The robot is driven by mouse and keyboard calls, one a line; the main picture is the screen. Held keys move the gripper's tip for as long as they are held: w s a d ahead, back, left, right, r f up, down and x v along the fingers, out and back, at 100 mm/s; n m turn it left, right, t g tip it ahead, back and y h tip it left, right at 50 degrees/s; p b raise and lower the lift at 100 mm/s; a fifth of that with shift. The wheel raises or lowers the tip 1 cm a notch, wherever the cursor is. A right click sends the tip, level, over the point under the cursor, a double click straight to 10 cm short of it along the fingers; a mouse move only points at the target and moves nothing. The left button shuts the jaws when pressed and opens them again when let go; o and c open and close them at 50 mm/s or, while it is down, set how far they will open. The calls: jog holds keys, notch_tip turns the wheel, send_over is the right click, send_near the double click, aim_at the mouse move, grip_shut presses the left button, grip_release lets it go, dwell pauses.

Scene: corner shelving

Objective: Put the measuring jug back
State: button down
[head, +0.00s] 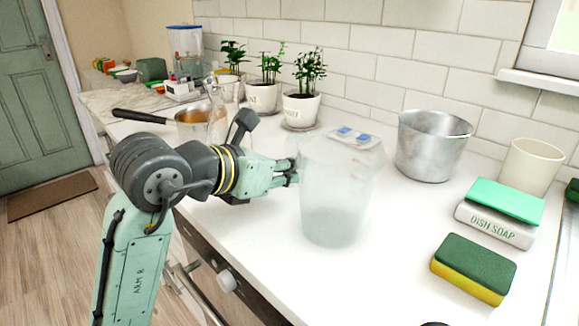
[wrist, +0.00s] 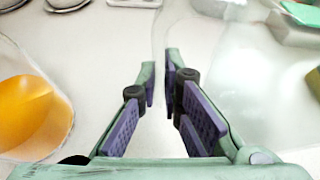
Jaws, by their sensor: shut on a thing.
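The measuring jug (head: 335,200) is a large translucent, frosted vessel, upright in the middle of the white counter. I cannot tell whether its base touches the counter. My gripper (head: 292,172) reaches it from the left and is shut on its near left side. In the wrist view the clear jug (wrist: 235,85) fills the right side, and my gripper's fingertips (wrist: 161,80) pinch its thin, see-through edge. The exact part held is hard to make out.
Potted herbs (head: 301,108) and a metal pot (head: 432,145) stand along the tiled wall. A cream cup (head: 530,166), dish soap (head: 495,224) and a sponge (head: 473,270) are at right. A clear vessel with orange contents (wrist: 32,115) is close left in the wrist view.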

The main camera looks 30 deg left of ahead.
jog(key=shift+f, duration=0.1)
jog(key=c, duration=1.8)
grip_release()
jog(key=shift+o, duration=0.2)
jog(key=shift+r, duration=0.2)
jog(key=b+v, duration=0.2)
jog(key=v, duration=1)
jog(key=shift+s, duration=0.1)
